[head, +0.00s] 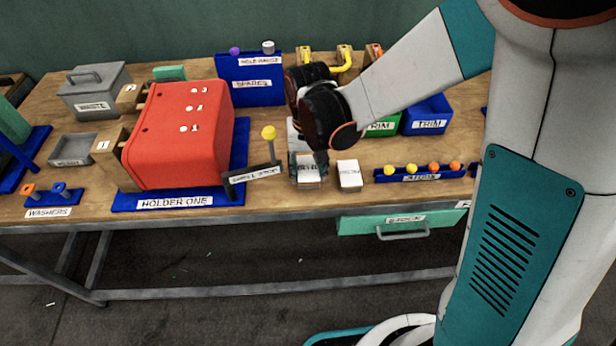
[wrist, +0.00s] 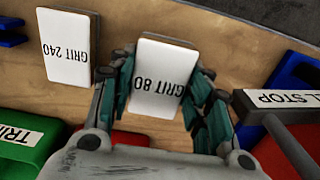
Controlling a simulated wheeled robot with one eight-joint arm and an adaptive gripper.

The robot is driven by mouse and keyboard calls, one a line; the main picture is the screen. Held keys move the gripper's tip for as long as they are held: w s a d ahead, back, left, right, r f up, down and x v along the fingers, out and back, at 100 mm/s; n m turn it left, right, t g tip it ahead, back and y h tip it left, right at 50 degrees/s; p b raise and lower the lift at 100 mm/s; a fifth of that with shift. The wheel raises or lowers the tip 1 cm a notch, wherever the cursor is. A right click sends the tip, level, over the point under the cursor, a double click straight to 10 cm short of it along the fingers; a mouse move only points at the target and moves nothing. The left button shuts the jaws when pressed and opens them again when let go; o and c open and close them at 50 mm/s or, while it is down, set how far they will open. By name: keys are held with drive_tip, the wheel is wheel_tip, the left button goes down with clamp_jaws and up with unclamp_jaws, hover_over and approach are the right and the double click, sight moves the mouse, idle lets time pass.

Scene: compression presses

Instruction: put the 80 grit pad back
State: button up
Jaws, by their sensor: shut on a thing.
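The white pad labelled GRIT 80 (wrist: 158,80) is between the two fingers of my gripper (wrist: 162,90) in the wrist view, its label facing the camera. In the head view the pad (head: 308,175) shows just below my gripper (head: 305,160), near the front edge of the bench. My gripper is shut on this pad. I cannot tell whether the pad touches the bench top. A second white pad, labelled GRIT 240 (head: 349,175), stands just right of it in the head view and shows left of it in the wrist view (wrist: 67,50), apart from my fingers.
A black lever with a stop label (head: 254,174) and a yellow-knobbed post (head: 268,140) stand close left. The red press on HOLDER ONE (head: 180,135) is further left. A blue rack of yellow and orange knobs (head: 420,173) is right. Green and blue TRIM bins (head: 428,122) stand behind.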

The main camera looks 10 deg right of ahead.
sight(308, 169)
drive_tip(key=shift+f+b, duration=0.45)
drive_tip(key=shift+f, duration=0.7)
drive_tip(key=shift+f, duration=0.1)
drive_tip(key=o, duration=1.1)
wheel_tip(308, 169, up, 12)
drive_tip(key=p, duration=0.4)
drive_tip(key=shift+r, duration=0.2)
